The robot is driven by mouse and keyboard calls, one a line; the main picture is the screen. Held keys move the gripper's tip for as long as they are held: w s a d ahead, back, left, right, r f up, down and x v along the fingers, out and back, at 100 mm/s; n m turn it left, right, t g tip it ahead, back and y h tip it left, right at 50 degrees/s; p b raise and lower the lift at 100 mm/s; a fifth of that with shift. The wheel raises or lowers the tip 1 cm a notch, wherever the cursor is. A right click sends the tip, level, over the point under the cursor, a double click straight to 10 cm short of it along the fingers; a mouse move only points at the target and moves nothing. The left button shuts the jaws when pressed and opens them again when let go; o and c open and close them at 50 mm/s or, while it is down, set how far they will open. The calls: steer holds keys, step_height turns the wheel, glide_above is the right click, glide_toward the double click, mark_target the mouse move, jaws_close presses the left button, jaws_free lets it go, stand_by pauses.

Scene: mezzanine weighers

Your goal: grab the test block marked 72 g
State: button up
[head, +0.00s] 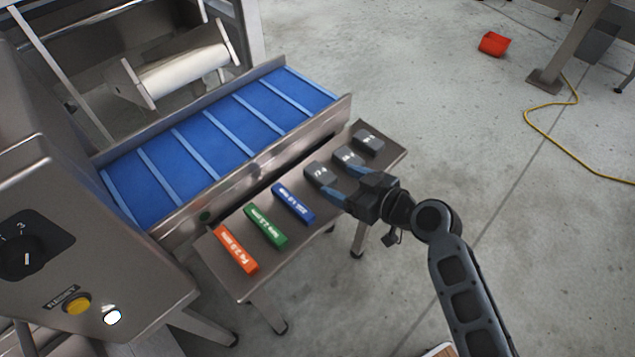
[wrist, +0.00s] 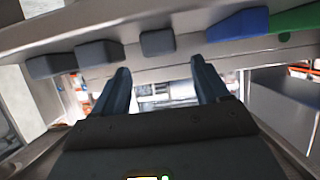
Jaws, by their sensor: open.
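Three dark grey test blocks stand in a row on a small steel table: a near one (head: 320,174), a middle one (head: 347,157) and a far one (head: 369,141). Each has a small white label on top; the near one's seems to read 72 g, but the print is too small to be sure. My gripper (head: 346,185) is open and empty, just right of the near block. In the wrist view, the near block (wrist: 157,43) lies ahead, in line with the gap between my fingers (wrist: 163,82). The middle block (wrist: 100,53) and far block (wrist: 52,65) lie left.
Blue (head: 293,203), green (head: 265,226) and orange (head: 235,249) labelled bars lie on the same steel table (head: 226,279). A blue belt conveyor (head: 215,140) runs behind it. A red bin (head: 493,44) and yellow cable (head: 545,133) are on the floor, which is mostly clear at right.

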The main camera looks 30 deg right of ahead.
mark_target(320, 173)
steer(key=shift+p+x, duration=0.3)
steer(key=shift+x, duration=1.5)
steer(key=shift+p+x, duration=0.35)
steer(key=shift+x, duration=1.85)
steer(key=shift+a+r, duration=0.1)
steer(key=shift+a, duration=0.05)
steer(key=shift+c, duration=0.4)
steer(key=c, duration=1)
steer(key=shift+r, duration=0.1)
